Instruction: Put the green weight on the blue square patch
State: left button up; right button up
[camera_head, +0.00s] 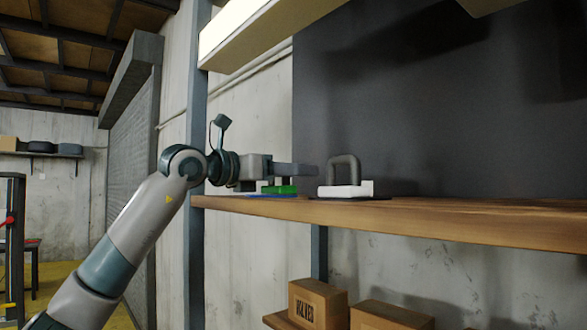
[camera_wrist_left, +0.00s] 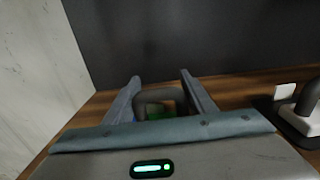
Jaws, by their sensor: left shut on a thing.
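My left gripper (camera_head: 308,170) reaches in from the left, low over the wooden shelf, and is shut on the green weight (camera_head: 283,189). In the left wrist view the weight's dark handle (camera_wrist_left: 161,96) stands between my two fingers (camera_wrist_left: 160,78), with some green base (camera_wrist_left: 168,107) showing under it. The blue square patch (camera_head: 270,196) shows as a thin strip under and beside the green weight, mostly hidden. The weight looks upright, at or just over the patch; I cannot tell if it touches. My right gripper is not in view.
A white weight with a grey handle (camera_head: 345,178) stands on a dark patch on the wooden shelf (camera_head: 450,215), just right of my gripper. A blue-grey post (camera_head: 197,120) rises at the shelf's left end. Cardboard boxes (camera_head: 318,303) sit below. The shelf's right side is clear.

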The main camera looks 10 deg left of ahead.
pick_arm(q)
jog(key=shift+d, duration=0.1)
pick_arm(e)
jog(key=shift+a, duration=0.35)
pick_arm(q)
jog(key=shift+f+b, duration=0.2)
jog(key=shift+b, duration=0.1)
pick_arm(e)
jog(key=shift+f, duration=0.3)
pick_arm(q)
jog(key=o, duration=1.4)
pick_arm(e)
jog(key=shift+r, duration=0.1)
pick_arm(q)
jog(key=shift+r, duration=0.2)
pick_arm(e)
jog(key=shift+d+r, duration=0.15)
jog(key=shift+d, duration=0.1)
